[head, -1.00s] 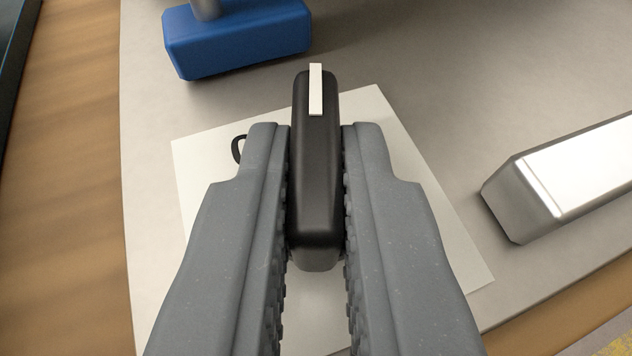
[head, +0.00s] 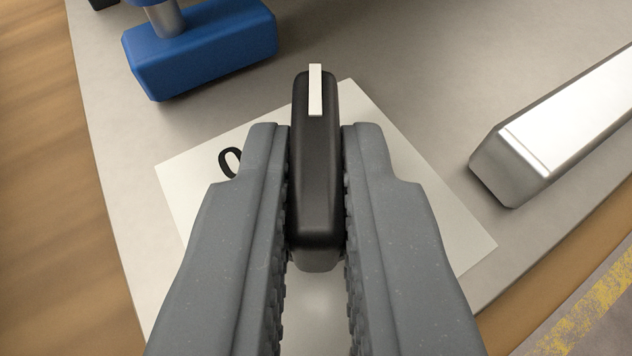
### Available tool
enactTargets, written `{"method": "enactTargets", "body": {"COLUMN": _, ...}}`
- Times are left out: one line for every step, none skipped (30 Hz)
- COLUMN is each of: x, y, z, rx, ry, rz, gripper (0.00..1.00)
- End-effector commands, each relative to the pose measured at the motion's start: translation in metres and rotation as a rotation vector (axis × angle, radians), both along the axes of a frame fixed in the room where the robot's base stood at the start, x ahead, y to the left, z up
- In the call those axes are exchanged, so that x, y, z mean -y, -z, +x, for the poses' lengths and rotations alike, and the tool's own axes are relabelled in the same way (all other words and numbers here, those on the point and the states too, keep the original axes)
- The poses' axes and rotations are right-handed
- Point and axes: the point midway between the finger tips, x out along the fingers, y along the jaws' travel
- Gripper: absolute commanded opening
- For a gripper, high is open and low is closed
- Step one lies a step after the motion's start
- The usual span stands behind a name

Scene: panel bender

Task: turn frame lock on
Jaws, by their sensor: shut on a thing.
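The frame lock knob (head: 316,170) is a black bar-shaped handle with a white pointer line at its far end. It stands in front of a white label plate (head: 390,150) on a grey panel. A black "0" mark (head: 228,162) shows on the plate to the left of the knob, partly covered by the left finger. My gripper (head: 316,195) is shut on the knob, one grey ribbed finger on each side. The knob's base and the rest of the plate are hidden behind the fingers.
A blue block-shaped handle (head: 205,50) on a metal stem is at the upper left. A silver bar (head: 570,120) juts in from the right. Bare grey panel (head: 400,60) lies between them. Wood-coloured surface (head: 40,180) and a yellow floor stripe (head: 590,310) show beyond the panel's edges.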

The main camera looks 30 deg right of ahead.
Motion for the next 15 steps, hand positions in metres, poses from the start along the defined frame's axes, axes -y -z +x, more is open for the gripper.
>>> {"method": "enactTargets", "body": {"x": 0.0017, "y": -0.0002, "z": 0.0001, "rx": 0.001, "ry": 0.004, "rz": 0.0, "gripper": 0.0}}
{"method": "enactTargets", "body": {"x": 0.0017, "y": -0.0002, "z": 0.0002, "rx": 0.001, "ry": 0.004, "rz": 0.0, "gripper": 0.0}}
{"method": "enactTargets", "body": {"x": 0.0017, "y": -0.0003, "z": 0.0001, "rx": 0.001, "ry": 0.004, "rz": 0.0, "gripper": 0.0}}
{"method": "enactTargets", "body": {"x": 0.0017, "y": -0.0002, "z": 0.0001, "rx": 0.001, "ry": 0.004, "rz": 0.0, "gripper": 0.16}}
{"method": "enactTargets", "body": {"x": 0.0016, "y": -0.0002, "z": 0.0002, "rx": 0.001, "ry": 0.004, "rz": 0.0, "gripper": 0.25}}
{"method": "enactTargets", "body": {"x": 0.0015, "y": -0.0003, "z": 0.0001, "rx": 0.001, "ry": 0.003, "rz": 0.0, "gripper": 0.33}}
{"method": "enactTargets", "body": {"x": 0.0014, "y": -0.0003, "z": 0.0002, "rx": 0.001, "ry": 0.002, "rz": 0.0, "gripper": 0.33}}
{"method": "enactTargets", "body": {"x": 0.0012, "y": -0.0002, "z": 0.0001, "rx": 0.001, "ry": 0.002, "rz": 0.0, "gripper": 0.33}}
{"method": "enactTargets", "body": {"x": 0.001, "y": -0.0002, "z": 0.0001, "rx": 0.001, "ry": 0.001, "rz": 0.0, "gripper": 0.33}}
{"method": "enactTargets", "body": {"x": 0.0009, "y": -0.0002, "z": 0.0001, "rx": 0.001, "ry": 0.001, "rz": 0.0, "gripper": 0.33}}
{"method": "enactTargets", "body": {"x": 0.0009, "y": -0.0003, "z": 0.0001, "rx": 0.001, "ry": 0.001, "rz": 0.0, "gripper": 0.33}}
{"method": "enactTargets", "body": {"x": 0.0007, "y": -0.0003, "z": 0.0001, "rx": 0.001, "ry": 0.001, "rz": 0.0, "gripper": 0.33}}
{"method": "enactTargets", "body": {"x": 0.0006, "y": -0.0002, "z": 0.0, "rx": 0.001, "ry": 0.001, "rz": 0.0, "gripper": 0.33}}
{"method": "enactTargets", "body": {"x": 0.0004, "y": -0.0004, "z": -0.0001, "rx": 0.001, "ry": 0.0, "rz": 0.0, "gripper": 0.33}}
{"method": "enactTargets", "body": {"x": -0.0001, "y": -0.0006, "z": -0.0006, "rx": 0.0, "ry": 0.0, "rz": 0.0, "gripper": 0.33}}
